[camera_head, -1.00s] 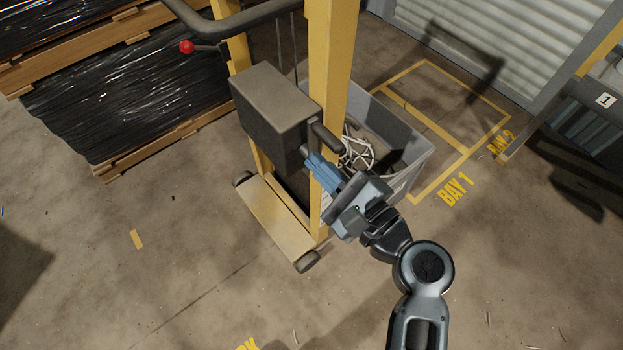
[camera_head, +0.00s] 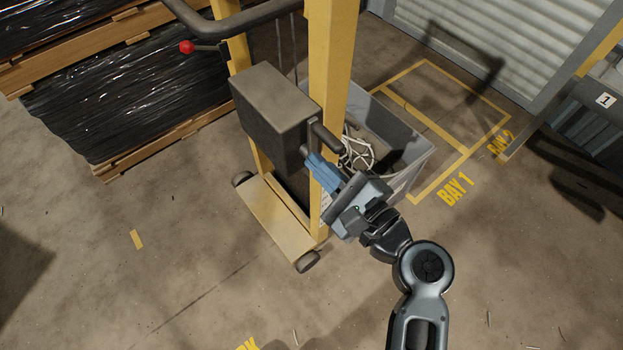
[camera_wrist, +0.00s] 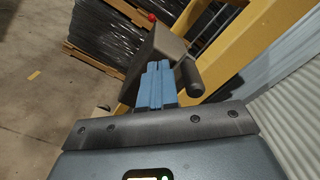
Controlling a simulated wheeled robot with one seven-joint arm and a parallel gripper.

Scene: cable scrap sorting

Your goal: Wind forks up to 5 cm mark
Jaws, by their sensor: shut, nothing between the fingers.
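The yellow stacker (camera_head: 333,90) stands upright, with a dark grey box (camera_head: 277,105) on its mast and a red-knobbed lever (camera_head: 188,47) at the upper left. A dark crank grip (camera_head: 325,137) sticks out at the box's right side; it also shows in the wrist view (camera_wrist: 189,78). My gripper (camera_head: 314,160) is shut and empty, its blue fingers close beside the crank grip. In the wrist view my fingertips (camera_wrist: 159,66) lie just left of the grip; I cannot tell whether they touch it. The forks and the 5 cm mark are hidden.
A grey bin (camera_head: 410,160) with white cable scrap (camera_head: 357,153) stands behind the mast. Black-wrapped pallets (camera_head: 125,100) are at the left. The yellow-lined BAY 1 floor area (camera_head: 425,105) is empty. Floor at front left is clear.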

